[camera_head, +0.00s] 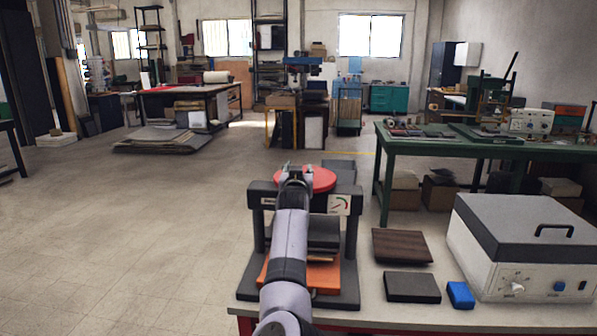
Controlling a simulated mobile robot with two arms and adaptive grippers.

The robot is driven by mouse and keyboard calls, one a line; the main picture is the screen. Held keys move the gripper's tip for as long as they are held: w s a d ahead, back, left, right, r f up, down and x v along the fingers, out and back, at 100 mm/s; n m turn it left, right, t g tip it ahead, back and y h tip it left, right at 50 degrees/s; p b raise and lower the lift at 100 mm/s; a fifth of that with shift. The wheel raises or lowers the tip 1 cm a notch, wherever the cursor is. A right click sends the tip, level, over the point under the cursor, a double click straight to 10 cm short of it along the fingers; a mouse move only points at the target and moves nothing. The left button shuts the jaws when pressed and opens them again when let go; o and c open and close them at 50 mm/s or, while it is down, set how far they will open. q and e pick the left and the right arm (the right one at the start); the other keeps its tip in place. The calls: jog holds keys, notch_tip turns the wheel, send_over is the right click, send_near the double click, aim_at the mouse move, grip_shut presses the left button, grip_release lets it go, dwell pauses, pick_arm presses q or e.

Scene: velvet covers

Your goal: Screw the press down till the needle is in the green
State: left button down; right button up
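The press (352,250) has a dark frame and stands near the front left of the white worktop. A round red handwheel (321,180) sits on top of it. A small white gauge (339,204) with green and red marks is on the right of its crossbeam; the needle is too small to read. Under the beam a dark block sits over a thin stack and an orange plate (322,276). My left gripper (297,170) is at the handwheel, overlapping its left part. Its fingers are too small to show whether they grip the wheel. My arm hides the press's middle.
On the worktop (400,315), right of the press, lie a brown board (401,246), a dark slab (411,287) and a small blue block (460,295). A large white machine with a grey lid (525,245) stands further right. A green table (440,150) is behind. Open floor lies left.

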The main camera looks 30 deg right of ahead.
notch_tip(320, 180, up, 10)
dwell(0.4)
